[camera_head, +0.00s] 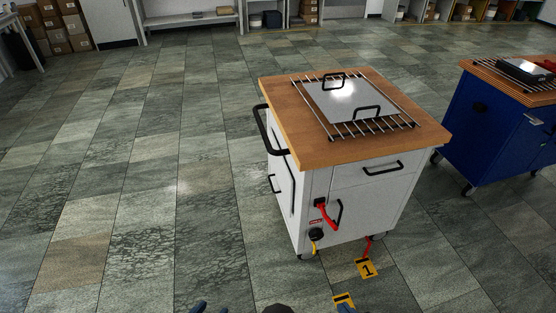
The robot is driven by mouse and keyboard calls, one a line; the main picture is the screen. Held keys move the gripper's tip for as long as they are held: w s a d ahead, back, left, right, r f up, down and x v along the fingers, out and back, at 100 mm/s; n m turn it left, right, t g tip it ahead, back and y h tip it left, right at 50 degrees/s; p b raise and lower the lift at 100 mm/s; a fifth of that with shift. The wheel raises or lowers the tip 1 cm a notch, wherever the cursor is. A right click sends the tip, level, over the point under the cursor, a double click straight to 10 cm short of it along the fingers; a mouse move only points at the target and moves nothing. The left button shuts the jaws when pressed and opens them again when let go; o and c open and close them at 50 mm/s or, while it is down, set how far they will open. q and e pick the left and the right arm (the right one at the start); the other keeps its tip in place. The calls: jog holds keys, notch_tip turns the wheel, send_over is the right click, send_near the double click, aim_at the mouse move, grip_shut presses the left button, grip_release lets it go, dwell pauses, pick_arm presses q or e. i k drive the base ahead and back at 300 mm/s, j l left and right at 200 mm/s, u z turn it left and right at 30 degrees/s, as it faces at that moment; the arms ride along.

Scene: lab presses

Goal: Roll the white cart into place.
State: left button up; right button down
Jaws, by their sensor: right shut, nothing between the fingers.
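The white cart (345,200) stands upright on the tiled floor right of centre, with a wooden top (285,105). A black push handle (267,132) sticks out from its left side. A red lever (327,215) and a yellow-tipped part (314,245) are low on its front. My right gripper (347,309) shows only as a small blue tip there. Both are apart from the cart.
A blue cart (490,135) with a wooden top stands close on the right. The floor at left is clear. Shelves and boxes (62,28) line the back.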

aim_at(310, 159)
jog(key=i+j+z, duration=0.5)
jog(key=i, duration=0.25)
jog(key=i+j+z, duration=0.1)
jog(key=i, duration=0.35)
jog(key=i+j+z, duration=0.15)
jog(key=i, duration=0.25)
